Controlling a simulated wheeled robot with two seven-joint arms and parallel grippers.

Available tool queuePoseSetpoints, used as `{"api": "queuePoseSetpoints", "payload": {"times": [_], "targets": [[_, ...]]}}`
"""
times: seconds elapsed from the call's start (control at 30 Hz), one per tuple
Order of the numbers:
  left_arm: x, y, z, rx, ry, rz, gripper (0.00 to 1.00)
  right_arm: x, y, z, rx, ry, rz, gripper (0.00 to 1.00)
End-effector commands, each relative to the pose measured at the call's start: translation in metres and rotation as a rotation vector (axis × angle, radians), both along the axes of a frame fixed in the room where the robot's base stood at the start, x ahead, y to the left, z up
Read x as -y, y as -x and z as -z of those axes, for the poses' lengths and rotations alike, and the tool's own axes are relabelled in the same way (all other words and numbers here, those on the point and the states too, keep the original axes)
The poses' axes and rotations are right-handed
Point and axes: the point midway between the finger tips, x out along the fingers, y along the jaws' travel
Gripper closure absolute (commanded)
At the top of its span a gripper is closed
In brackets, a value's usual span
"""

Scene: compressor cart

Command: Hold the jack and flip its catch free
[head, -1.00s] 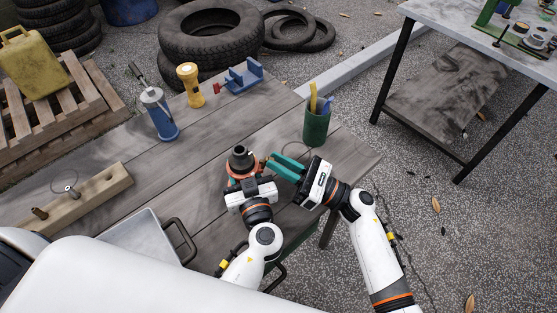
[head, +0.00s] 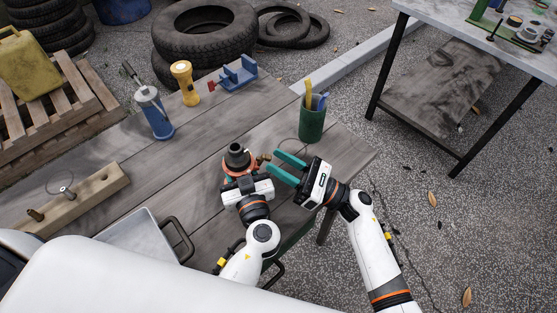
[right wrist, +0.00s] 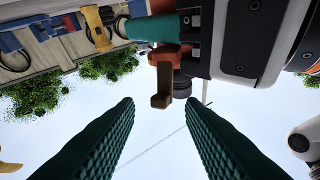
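The jack (head: 237,158) has a dark top and an orange-red body and stands upright at the front edge of the wooden table. My left gripper (head: 241,178) is at its near side and seems shut around the body; its fingers are mostly hidden in the head view. One teal left finger (right wrist: 150,29) lies against the red body in the right wrist view. The brass catch (head: 264,158) sticks out on the jack's right side; it shows as an L-shaped piece in the right wrist view (right wrist: 162,88). My right gripper (head: 274,161) is open, its fingertips either side of the catch's line, apparently not touching it.
A green cup (head: 312,123) with tools stands behind my right gripper. A grey tray (head: 133,238) and a wooden block (head: 85,198) lie left. A blue bottle (head: 156,115), yellow torch (head: 185,85) and blue holder (head: 236,76) stand further back. The table middle is clear.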

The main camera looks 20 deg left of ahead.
Motion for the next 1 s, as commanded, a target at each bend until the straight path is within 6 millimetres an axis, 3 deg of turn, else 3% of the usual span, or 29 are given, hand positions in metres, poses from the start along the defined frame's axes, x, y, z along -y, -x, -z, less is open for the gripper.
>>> {"api": "queuePoseSetpoints", "payload": {"times": [0.3, 0.5, 0.7, 1.0], "targets": [[0.0, 0.0, 0.001, -0.002, 0.0, 0.0, 1.0, 0.062, 0.007, 0.026, -0.001, 0.005, 0.002, 0.64], [0.0, 0.0, 0.001, -0.002, 0.0, 0.0, 1.0, 0.09, 0.01, 0.037, -0.001, 0.003, 0.001, 0.64], [0.0, 0.0, 0.001, -0.002, 0.0, 0.0, 1.0, 0.101, 0.012, 0.041, 0.0, 0.002, 0.0, 0.64], [0.0, 0.0, 0.001, -0.002, 0.0, 0.0, 1.0, 0.101, 0.012, 0.041, 0.0, 0.001, 0.0, 0.65]]}}
